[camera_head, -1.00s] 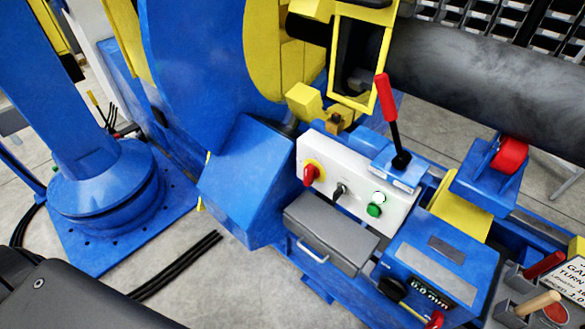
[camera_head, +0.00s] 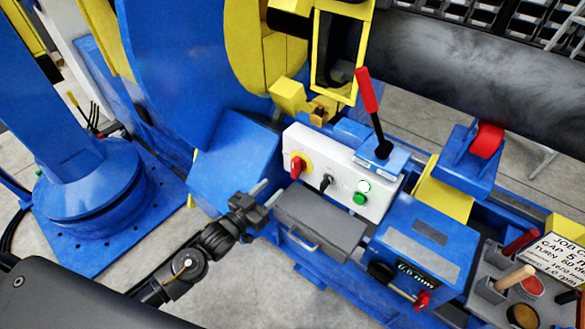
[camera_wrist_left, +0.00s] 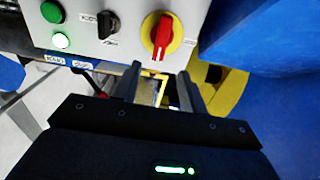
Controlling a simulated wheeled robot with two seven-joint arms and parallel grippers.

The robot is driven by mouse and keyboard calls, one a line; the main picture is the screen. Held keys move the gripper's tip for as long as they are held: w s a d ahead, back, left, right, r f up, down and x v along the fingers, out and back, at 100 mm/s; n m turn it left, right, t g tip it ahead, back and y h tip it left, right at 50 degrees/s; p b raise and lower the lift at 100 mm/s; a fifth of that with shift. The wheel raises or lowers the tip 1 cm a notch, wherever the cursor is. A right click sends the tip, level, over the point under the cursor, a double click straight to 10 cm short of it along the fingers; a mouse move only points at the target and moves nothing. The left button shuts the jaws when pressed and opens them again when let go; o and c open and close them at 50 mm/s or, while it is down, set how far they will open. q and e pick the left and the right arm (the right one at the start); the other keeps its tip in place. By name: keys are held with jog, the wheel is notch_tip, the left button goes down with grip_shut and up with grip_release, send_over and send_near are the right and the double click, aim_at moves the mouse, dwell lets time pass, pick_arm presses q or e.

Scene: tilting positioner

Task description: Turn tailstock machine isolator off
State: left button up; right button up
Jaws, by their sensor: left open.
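The isolator is a red rotary handle on a yellow disc (camera_head: 297,165), at the left end of a white control panel (camera_head: 345,178). In the left wrist view the isolator (camera_wrist_left: 162,35) is at top centre, its red handle close to vertical in that picture. My left gripper (camera_head: 262,192) is below and left of the panel in the head view, apart from the isolator. Its two fingers (camera_wrist_left: 160,90) are spread with nothing between them, and they appear below the isolator in the wrist view. The right gripper is not in view.
A black selector switch (camera_head: 326,182), a green button (camera_head: 359,198) and a white lamp share the panel. A grey box with a handle (camera_head: 318,222) juts out below it. A red-topped lever (camera_head: 367,90) rises behind. A blue housing (camera_head: 235,165) stands left.

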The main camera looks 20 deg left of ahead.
aim_at(293, 168)
pick_arm(q)
jog(key=p+x, duration=0.1)
jog(key=x, duration=0.9)
jog(key=shift+w+d, duration=0.1)
jog(key=shift+w, duration=0.25)
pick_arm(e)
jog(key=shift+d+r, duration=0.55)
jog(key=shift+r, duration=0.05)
pick_arm(q)
jog(key=shift+c, duration=0.3)
grip_shut()
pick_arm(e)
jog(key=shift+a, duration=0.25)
